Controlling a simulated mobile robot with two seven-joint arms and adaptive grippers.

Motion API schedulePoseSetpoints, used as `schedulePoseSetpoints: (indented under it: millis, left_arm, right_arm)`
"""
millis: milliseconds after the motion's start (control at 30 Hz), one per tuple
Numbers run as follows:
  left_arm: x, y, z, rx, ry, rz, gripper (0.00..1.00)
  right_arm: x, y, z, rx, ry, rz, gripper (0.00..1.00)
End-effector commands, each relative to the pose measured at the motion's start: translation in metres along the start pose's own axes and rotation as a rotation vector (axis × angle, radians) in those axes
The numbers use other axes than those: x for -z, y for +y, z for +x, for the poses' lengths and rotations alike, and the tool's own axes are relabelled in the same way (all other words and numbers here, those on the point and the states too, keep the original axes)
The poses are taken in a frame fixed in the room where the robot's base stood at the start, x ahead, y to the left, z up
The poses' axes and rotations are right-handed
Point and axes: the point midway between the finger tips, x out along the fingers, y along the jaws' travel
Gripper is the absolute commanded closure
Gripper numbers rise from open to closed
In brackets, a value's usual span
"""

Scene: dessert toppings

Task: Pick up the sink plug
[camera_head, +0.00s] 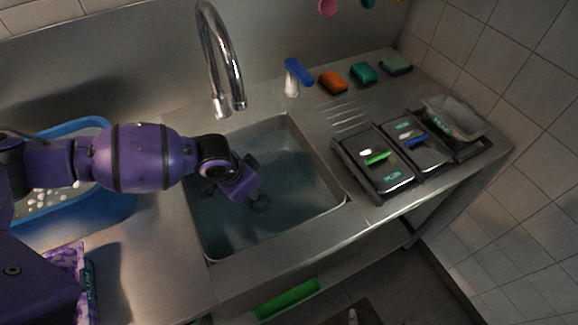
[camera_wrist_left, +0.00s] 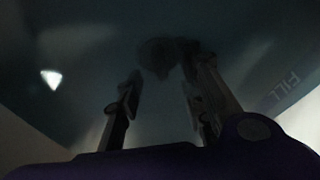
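The sink basin (camera_head: 290,222) is set into the steel counter and looks filled with bluish water. A dark round shape, apparently the sink plug (camera_head: 260,202), lies low in the basin, partly hidden by my left gripper. In the left wrist view the dark shape, likely the sink plug (camera_wrist_left: 158,55), is dim and blurred, ahead of the fingertips. My left gripper (camera_wrist_left: 160,88) is open with a clear gap between its fingers and nothing seen in it. In the head view my left arm reaches over the basin from the left. My right gripper is not in view.
A chrome faucet (camera_head: 222,60) arches over the basin's back edge. A blue tub (camera_head: 100,212) stands at left. A blue-topped bottle (camera_head: 293,78), an orange sponge (camera_head: 332,82) and black trays (camera_head: 376,160) stand at right. The basin's right side is clear.

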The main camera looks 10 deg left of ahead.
Motion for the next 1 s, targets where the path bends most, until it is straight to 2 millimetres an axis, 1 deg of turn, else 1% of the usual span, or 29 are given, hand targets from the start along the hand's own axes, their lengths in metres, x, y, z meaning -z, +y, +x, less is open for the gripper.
schedulePoseSetpoints:
  millis: [33,100,200,433,467,700,733,1000]
  left_arm:
    - [0.001,0.001,0.009,-0.001,0.0,0.001,0.65]
    - [0.0,0.001,0.018,-0.001,-0.001,0.0,0.65]
    - [0.0,0.001,0.026,-0.001,0.001,0.001,0.65]
    - [0.0,0.0,0.028,0.0,0.002,0.001,0.65]
    - [0.0,0.0,0.028,0.0,0.002,0.001,0.66]
    - [0.0,0.0,0.028,0.0,0.002,0.001,0.98]
    - [0.0,0.0,0.028,0.0,0.002,0.001,1.0]
    - [0.0,0.0,0.027,0.0,0.002,0.001,1.0]
  right_arm:
    - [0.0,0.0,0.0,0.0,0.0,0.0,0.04]
    - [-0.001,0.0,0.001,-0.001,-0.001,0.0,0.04]
    - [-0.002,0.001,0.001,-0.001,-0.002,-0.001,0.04]
    - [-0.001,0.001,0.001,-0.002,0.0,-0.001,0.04]
    - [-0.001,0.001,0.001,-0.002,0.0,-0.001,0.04]
    - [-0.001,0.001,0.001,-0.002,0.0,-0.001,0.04]
    - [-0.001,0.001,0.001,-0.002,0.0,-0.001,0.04]
    - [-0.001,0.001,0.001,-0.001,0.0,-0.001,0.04]
